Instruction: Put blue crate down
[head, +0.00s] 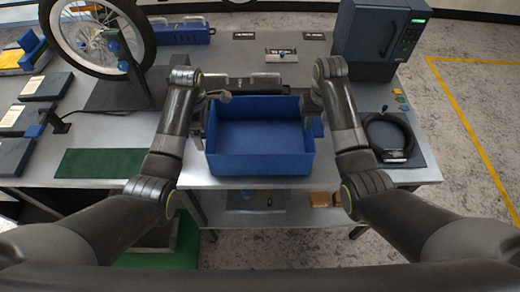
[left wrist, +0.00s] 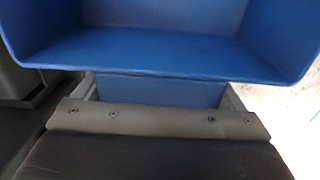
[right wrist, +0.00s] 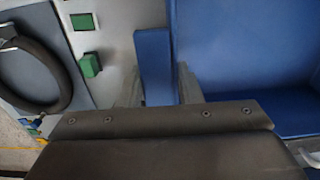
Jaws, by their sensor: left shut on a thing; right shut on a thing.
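The blue crate (head: 260,164) is empty and open at the top, at the front edge of the grey table in the head view. My left gripper (head: 208,112) is shut on its left side, and my right gripper (head: 314,112) is shut on its right side. In the left wrist view the crate (left wrist: 160,50) fills the top of the picture, with a blue part between the fingers (left wrist: 160,92). In the right wrist view the crate (right wrist: 235,40) is at the right, with its blue edge between the fingers (right wrist: 160,85). I cannot tell whether its base touches the table.
A green mat (head: 102,163) lies left of the crate. A black ring on a dark pad (head: 417,152) lies to the right. A wheel on a stand (head: 95,40) and a dark blue machine (head: 375,40) stand further back.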

